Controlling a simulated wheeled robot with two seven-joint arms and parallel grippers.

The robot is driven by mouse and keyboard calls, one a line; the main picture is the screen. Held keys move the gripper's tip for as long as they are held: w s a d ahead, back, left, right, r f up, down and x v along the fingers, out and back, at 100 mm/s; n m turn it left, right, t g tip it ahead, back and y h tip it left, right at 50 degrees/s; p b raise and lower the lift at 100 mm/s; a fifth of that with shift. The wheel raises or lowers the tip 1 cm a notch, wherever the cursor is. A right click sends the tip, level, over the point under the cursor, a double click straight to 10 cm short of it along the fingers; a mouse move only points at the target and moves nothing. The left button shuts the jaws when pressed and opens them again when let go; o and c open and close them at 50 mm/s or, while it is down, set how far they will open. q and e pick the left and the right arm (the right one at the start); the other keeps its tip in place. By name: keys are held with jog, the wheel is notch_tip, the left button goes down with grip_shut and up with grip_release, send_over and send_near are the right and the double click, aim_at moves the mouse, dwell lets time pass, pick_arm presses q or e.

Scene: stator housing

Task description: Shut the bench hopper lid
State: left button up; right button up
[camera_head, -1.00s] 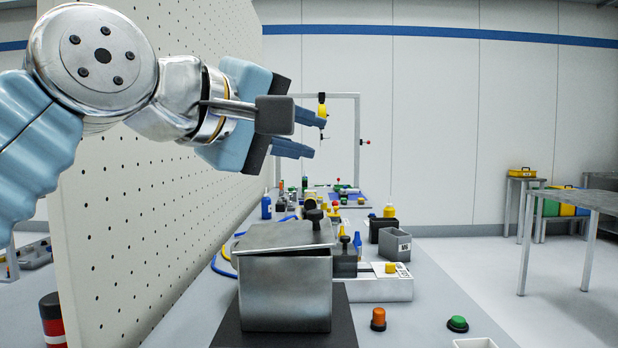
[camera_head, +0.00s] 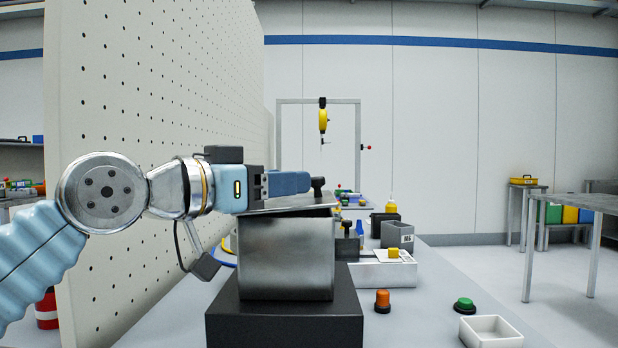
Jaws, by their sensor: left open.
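The bench hopper (camera_head: 285,262) is a brushed metal box on a black base (camera_head: 285,322) in the middle of the view. Its metal lid (camera_head: 300,206) lies over the top, seen nearly edge-on and looking slightly tilted; whether it touches the rim all round I cannot tell. A black knob (camera_head: 318,185) stands up from the lid. My left gripper (camera_head: 307,182) is open, level just above the lid, with its fingertips beside the knob; contact with knob or lid is unclear. The left part of the lid is partly hidden by the gripper. My right gripper is out of view.
A white pegboard wall (camera_head: 160,120) stands close on the left, behind my arm. An orange button (camera_head: 382,300), a green button (camera_head: 464,305) and a white tray (camera_head: 490,331) sit right of the hopper. A grey bin (camera_head: 397,235) and other parts stand behind it.

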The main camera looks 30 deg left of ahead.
aim_at(309, 199)
pick_arm(q)
jog(key=x, duration=0.6)
grip_shut()
jog(key=shift+p, duration=0.3)
